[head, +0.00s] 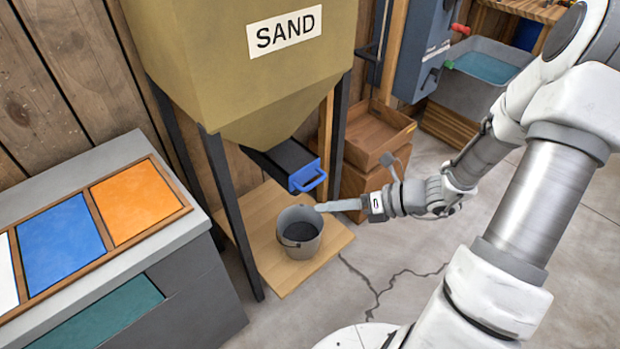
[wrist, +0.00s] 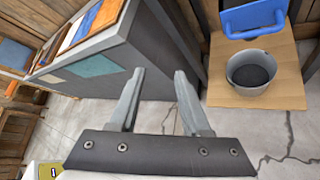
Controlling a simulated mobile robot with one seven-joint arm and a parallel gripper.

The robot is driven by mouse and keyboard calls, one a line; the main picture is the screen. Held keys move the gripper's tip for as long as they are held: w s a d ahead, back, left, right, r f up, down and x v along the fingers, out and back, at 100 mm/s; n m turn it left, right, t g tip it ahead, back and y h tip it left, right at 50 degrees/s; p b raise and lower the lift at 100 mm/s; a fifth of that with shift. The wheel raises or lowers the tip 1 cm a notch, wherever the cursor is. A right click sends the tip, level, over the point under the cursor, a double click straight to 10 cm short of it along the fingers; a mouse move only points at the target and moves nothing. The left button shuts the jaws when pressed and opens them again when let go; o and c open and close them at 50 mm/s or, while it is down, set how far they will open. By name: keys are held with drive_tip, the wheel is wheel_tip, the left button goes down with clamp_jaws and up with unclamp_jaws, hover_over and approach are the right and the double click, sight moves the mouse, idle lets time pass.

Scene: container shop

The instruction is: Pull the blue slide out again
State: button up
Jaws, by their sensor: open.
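The blue slide (head: 307,177) is at the mouth of the chute under the sand hopper (head: 240,60). It has a blue front with a loop handle, and also shows at the top of the wrist view (wrist: 253,17). A grey bucket (head: 299,232) stands upright on the wooden board below it, dark inside; it shows in the wrist view too (wrist: 252,72). My gripper (head: 320,207) is to the right of the bucket and below the slide, apart from the handle. In the wrist view its two fingers (wrist: 158,88) are spread with nothing between them.
The wooden board (head: 335,238) lies under the hopper, between its dark legs (head: 228,210). A grey cabinet with coloured panels (head: 190,240) stands at left. Wooden crates (head: 375,130) stand behind my gripper. The cracked concrete floor (head: 400,270) is clear in front.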

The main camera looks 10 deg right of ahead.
sight(316, 184)
drive_tip(key=w+d+f+m+t+h+b, duration=0.4)
drive_tip(key=d+f+m+t, duration=0.5)
drive_tip(key=m, duration=0.7)
drive_tip(key=shift+g+y, duration=0.3)
drive_tip(key=shift+g, duration=0.4)
drive_tip(key=b+x, duration=0.1)
drive_tip(key=x, duration=0.5)
drive_tip(key=b+x, duration=0.1)
drive_tip(key=x, duration=0.5)
drive_tip(key=f+b+x, duration=0.1)
drive_tip(key=x, duration=0.5)
drive_tip(key=shift+d, duration=0.1)
clamp_jaws()
drive_tip(key=shift+s, duration=0.1)
